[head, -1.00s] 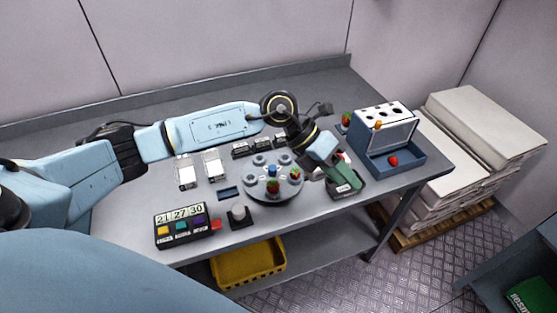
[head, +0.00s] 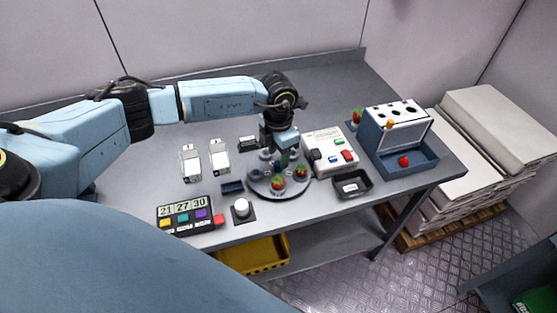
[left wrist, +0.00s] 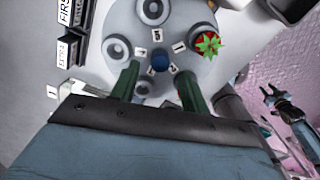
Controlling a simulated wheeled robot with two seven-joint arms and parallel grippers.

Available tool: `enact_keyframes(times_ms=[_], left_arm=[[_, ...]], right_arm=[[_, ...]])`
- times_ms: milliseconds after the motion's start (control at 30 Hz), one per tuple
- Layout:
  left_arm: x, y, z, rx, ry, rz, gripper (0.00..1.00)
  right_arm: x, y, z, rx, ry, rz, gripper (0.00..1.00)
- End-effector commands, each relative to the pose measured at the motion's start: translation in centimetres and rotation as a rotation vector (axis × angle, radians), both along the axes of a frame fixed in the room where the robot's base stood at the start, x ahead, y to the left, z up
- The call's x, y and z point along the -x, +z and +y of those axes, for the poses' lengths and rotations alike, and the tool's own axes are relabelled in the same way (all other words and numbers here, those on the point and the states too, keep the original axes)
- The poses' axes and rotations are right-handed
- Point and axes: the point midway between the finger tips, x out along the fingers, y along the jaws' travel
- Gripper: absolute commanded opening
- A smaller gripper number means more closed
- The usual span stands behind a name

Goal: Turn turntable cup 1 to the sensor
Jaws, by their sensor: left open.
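The grey turntable (head: 279,192) stands near the table's front edge with several cups on it. Two red strawberries, the front one (head: 278,183) and the right one (head: 302,171), sit on its near side. My left gripper (head: 283,165) points down over the turntable. In the left wrist view its green fingers (left wrist: 158,88) are apart on either side of the blue centre knob (left wrist: 160,60), with no visible grip on it. One cup there holds a strawberry (left wrist: 208,44); small number labels ring the knob, hard to read. What looks like my right gripper (left wrist: 275,97) hangs at the right edge.
A black pad with a white dome (head: 241,208) stands left of the turntable, beside a display console (head: 190,215). A white button box (head: 329,152) and black tray (head: 352,185) are close on the right. A blue rack (head: 397,139) stands further right.

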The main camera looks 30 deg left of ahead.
Motion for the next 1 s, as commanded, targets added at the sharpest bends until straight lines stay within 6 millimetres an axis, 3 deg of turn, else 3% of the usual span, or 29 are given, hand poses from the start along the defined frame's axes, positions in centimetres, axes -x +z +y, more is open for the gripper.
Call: enact_keyframes(times_ms=[233, 633, 1000], left_arm=[[0.0, -3.3, 0.0, 0.0, 0.0, 0.001, 0.46], [0.0, -3.9, 0.0, 0.001, -0.001, 0.0, 0.45], [0.0, -3.9, 0.0, 0.001, -0.001, 0.0, 0.0]], right_arm=[[0.0, 0.1, 0.0, 0.0, 0.0, 0.001, 0.36], [-0.1, 0.1, 0.0, 0.0, 0.0, 0.0, 0.36], [-0.1, 0.1, 0.0, 0.0, 0.0, -0.002, 0.36]])
